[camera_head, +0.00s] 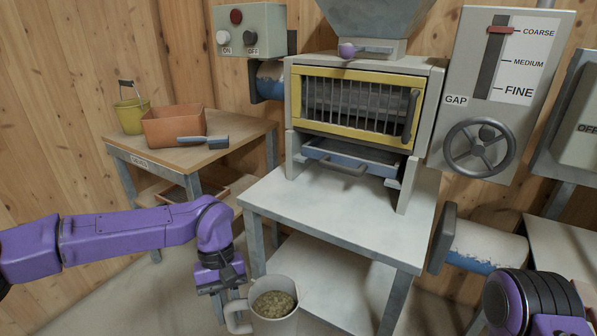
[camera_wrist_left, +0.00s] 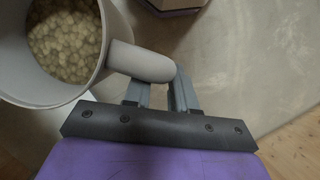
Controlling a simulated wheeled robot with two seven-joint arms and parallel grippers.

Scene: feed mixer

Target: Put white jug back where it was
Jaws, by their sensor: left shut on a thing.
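The white jug (camera_head: 286,325) is at the bottom centre of the head view, in front of the grey machine table. It looks upright and holds yellowish-brown grainy feed. My left gripper (camera_head: 232,305) is shut on the jug's handle, on the jug's left side. In the left wrist view, the jug (camera_wrist_left: 115,35) is at the upper left, and its handle reaches between the fingers of my left gripper (camera_wrist_left: 160,88). The jug's base is hidden, and what is under it cannot be told. Only part of my right arm shows at the lower right; its gripper is out of view.
The grey table (camera_head: 345,213) under the mill (camera_head: 355,100) has a clear front top and a lower shelf (camera_head: 315,275). A wooden table (camera_head: 190,155) at left holds a yellow bucket (camera_head: 132,116), an orange bin (camera_head: 172,127) and a blue-handled brush (camera_head: 203,141). A handwheel (camera_head: 479,147) is at right.

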